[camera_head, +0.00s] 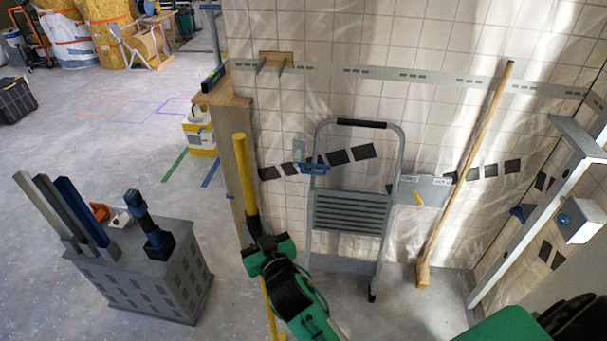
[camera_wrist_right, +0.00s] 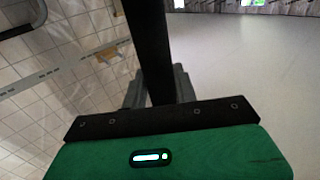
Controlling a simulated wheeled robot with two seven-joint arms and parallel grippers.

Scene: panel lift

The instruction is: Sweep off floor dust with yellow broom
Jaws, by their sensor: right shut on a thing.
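The yellow broom (camera_head: 240,170) stands nearly upright in the middle of the head view, beside the end of the tiled wall. My right gripper (camera_head: 265,245) is shut around its handle, below the thick yellow upper part. In the right wrist view, a dark pole (camera_wrist_right: 150,45) runs up from between the fingers of my right gripper (camera_wrist_right: 157,88). I cannot make out separate dust on the pale, speckled floor (camera_head: 110,130). My left gripper is not in view.
A grey perforated box (camera_head: 160,285) with tools on top stands at the lower left. A folding step ladder (camera_head: 350,210) and a wooden-handled broom (camera_head: 465,170) lean on the tiled wall. A white-and-yellow bucket (camera_head: 200,135) stands behind. Open floor lies at the left.

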